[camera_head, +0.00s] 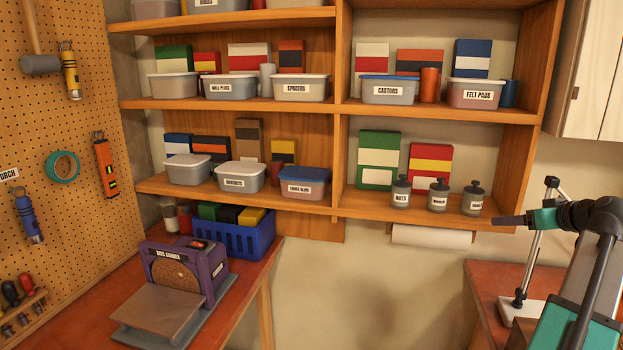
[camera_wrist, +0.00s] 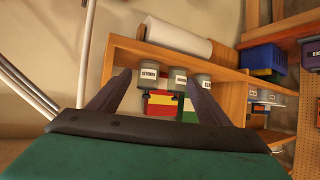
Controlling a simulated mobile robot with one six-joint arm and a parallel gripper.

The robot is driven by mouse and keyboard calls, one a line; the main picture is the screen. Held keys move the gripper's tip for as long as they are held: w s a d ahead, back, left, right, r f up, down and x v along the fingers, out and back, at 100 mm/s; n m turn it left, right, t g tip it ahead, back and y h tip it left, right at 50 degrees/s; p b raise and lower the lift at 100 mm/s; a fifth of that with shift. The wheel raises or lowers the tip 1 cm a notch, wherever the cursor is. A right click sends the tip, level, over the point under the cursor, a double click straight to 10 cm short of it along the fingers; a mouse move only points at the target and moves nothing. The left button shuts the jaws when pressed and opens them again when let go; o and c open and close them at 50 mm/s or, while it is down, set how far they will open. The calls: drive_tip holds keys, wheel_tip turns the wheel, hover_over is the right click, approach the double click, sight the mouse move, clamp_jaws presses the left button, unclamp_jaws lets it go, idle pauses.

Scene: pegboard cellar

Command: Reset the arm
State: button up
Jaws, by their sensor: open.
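My gripper (camera_head: 508,221) is at the right in the head view, its dark fingers pointing left at about the height of the lowest shelf's front edge. My teal and black arm reaches it from the lower right. In the wrist view my gripper (camera_wrist: 160,74) has its two dark fingers spread apart with nothing held between them. Three small grey labelled canisters with dark tops, the nearest (camera_head: 472,198) to my gripper at the right end, stand on the lowest shelf. In the wrist view the canisters, one in the middle (camera_wrist: 180,79), appear beyond the fingertips, apart from them.
The wooden shelf unit (camera_head: 420,112) holds labelled tubs and boxes. A paper roll (camera_head: 432,237) hangs below it. A metal stand (camera_head: 530,250) rises from the right bench (camera_head: 485,285) beside my arm. A purple disc sander (camera_head: 205,262) and blue basket (camera_head: 235,238) occupy the left bench.

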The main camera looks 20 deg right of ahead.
drive_tip(key=w+a+f+n+g+y+b, duration=0.1)
drive_tip(key=w+a+f+y, duration=0.2)
drive_tip(key=w+a+f, duration=0.8)
drive_tip(key=w+a+f+n+g+y+b, duration=0.1)
drive_tip(key=w+a+f+n+y, duration=0.15)
drive_tip(key=w+a+f, duration=0.75)
drive_tip(key=a+f+n+g+y+b, duration=0.1)
drive_tip(key=a+f+g+y+b, duration=0.3)
drive_tip(key=a+f, duration=1.9)
drive_tip(key=s+a+f+n+g+h, duration=0.1)
drive_tip(key=s+a+f+g, duration=0.2)
drive_tip(key=s+a+f, duration=0.5)
drive_tip(key=s+a+f+g, duration=0.25)
drive_tip(key=a+f, duration=0.35)
drive_tip(key=f, duration=0.3)
drive_tip(key=s+a+f+n+g+h, duration=0.1)
drive_tip(key=s+a+f+g, duration=0.1)
drive_tip(key=s+a+f, duration=0.6)
drive_tip(key=s+a+f+g+h, duration=0.2)
drive_tip(key=s+f+g, duration=0.1)
drive_tip(key=s+f, duration=0.65)
drive_tip(key=s+d+m+g+h+b, duration=0.1)
drive_tip(key=s+d+m+h, duration=0.2)
drive_tip(key=s, duration=0.6)
drive_tip(key=shift+s+d+m, duration=0.2)
drive_tip(key=shift+d+m, duration=0.15)
drive_tip(key=shift+d, duration=0.65)
drive_tip(key=shift+r, duration=0.15)
